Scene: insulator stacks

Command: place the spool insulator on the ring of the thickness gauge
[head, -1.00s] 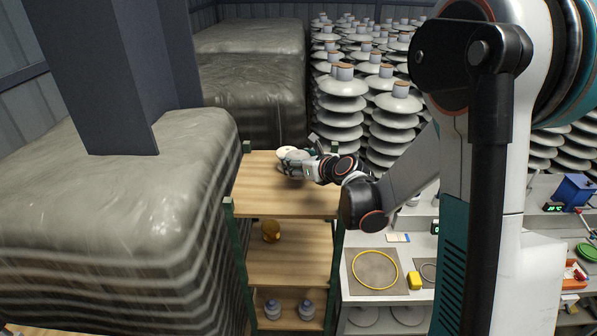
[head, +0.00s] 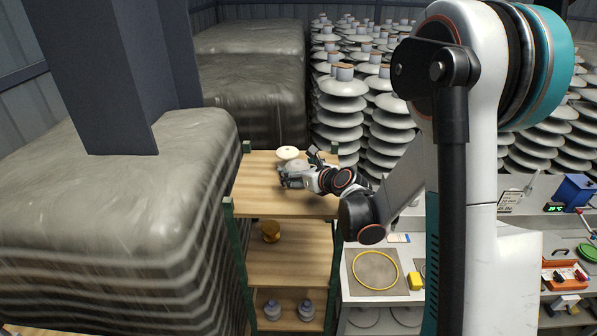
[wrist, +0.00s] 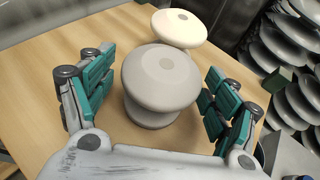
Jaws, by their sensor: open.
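A grey spool insulator (wrist: 160,80) stands upright on the wooden top shelf (wrist: 100,30), between the spread fingers of my gripper (wrist: 158,98) in the wrist view. A gap shows on both sides, so the fingers do not touch it. A second, cream spool (wrist: 180,27) stands just behind it. In the head view my gripper (head: 290,178) is at the top shelf, with the cream spool (head: 287,153) beyond it and the grey spool (head: 298,164) partly hidden. I cannot pick out the thickness gauge's ring for certain; my arm covers part of the bench.
Disc-insulator stacks (head: 343,110) stand behind.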

